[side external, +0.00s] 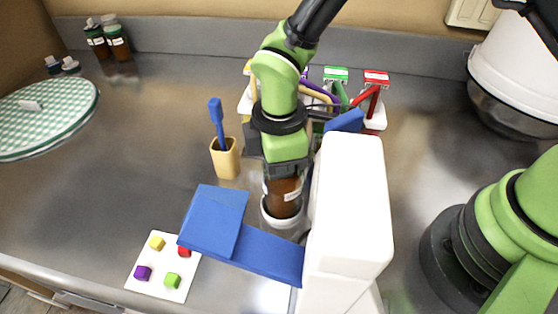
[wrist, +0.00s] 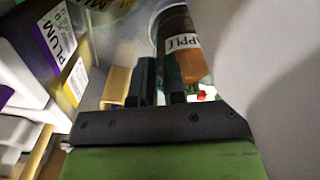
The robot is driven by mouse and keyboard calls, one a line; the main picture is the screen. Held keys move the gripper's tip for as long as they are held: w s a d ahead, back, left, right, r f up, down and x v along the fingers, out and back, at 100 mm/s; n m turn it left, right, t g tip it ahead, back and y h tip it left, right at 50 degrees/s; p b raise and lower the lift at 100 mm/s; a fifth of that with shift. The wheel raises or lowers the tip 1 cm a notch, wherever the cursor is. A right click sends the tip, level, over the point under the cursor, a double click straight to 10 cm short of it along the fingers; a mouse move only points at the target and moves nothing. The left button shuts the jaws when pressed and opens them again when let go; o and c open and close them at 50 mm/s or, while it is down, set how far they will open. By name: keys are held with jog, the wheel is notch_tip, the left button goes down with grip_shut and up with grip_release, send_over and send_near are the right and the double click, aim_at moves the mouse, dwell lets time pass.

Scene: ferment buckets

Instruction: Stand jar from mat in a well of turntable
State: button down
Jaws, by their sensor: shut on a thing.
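My gripper (side external: 281,172) points down in the middle of the side view and is shut on a brown jar (side external: 284,198). The jar is roughly upright, with its lower end at a white round rim (side external: 272,222); I cannot tell whether it rests there or hangs just above. The turntable is not clearly identifiable; my arm and a white block hide part of the middle.
A tall white block (side external: 347,205) with blue panels (side external: 255,250) stands close right of the jar. A tan cup (side external: 225,160) with a blue-handled tool is left. A white card (side external: 150,278) with coloured cubes lies in front. Coloured-label containers stand behind. The left-centre counter is clear.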

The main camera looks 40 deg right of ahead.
jog(key=c, duration=0.6)
grip_release()
jog(key=shift+c, duration=0.2)
jog(key=shift+r, duration=0.1)
notch_tip(320, 180, up, 8)
dwell(0.7)
